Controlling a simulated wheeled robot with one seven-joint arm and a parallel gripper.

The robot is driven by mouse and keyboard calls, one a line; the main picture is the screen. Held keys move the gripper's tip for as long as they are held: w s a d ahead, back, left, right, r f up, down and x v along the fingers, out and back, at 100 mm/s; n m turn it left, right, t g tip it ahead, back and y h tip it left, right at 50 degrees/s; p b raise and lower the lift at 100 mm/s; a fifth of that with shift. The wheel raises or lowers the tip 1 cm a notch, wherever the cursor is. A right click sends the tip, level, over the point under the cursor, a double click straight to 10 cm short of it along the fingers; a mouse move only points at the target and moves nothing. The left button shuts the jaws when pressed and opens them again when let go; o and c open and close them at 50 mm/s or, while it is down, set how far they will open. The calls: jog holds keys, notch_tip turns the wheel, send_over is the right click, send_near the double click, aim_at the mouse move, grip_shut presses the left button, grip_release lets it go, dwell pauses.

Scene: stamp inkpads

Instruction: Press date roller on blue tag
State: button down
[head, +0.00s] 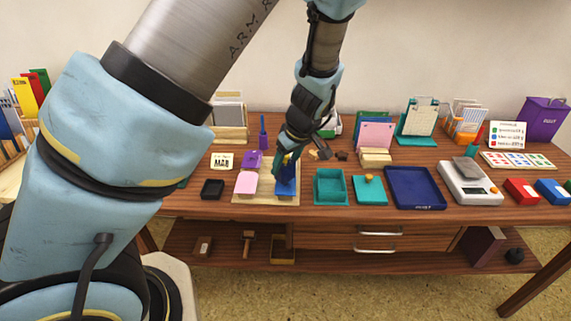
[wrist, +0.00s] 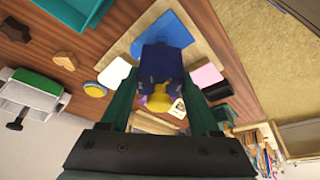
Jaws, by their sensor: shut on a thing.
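My gripper (head: 284,166) is over the blue tag (head: 286,187) on the right part of a pale wooden board. In the wrist view, my gripper (wrist: 165,78) is shut on a dark blue block with a yellow knob, which appears to be the date roller (wrist: 165,60). The blue tag (wrist: 168,30) shows just beyond the block, partly hidden by it. I cannot tell whether the roller touches the tag. In the head view the roller is mostly hidden by my gripper.
A teal tray (head: 330,199) stands close to the right, a black pad (head: 212,189) to the left. A dark blue tray (head: 415,205) and a scale (head: 468,192) are further right.

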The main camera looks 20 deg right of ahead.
jog(key=shift+r+p, duration=1.75)
jog(key=shift+r, duration=0.8)
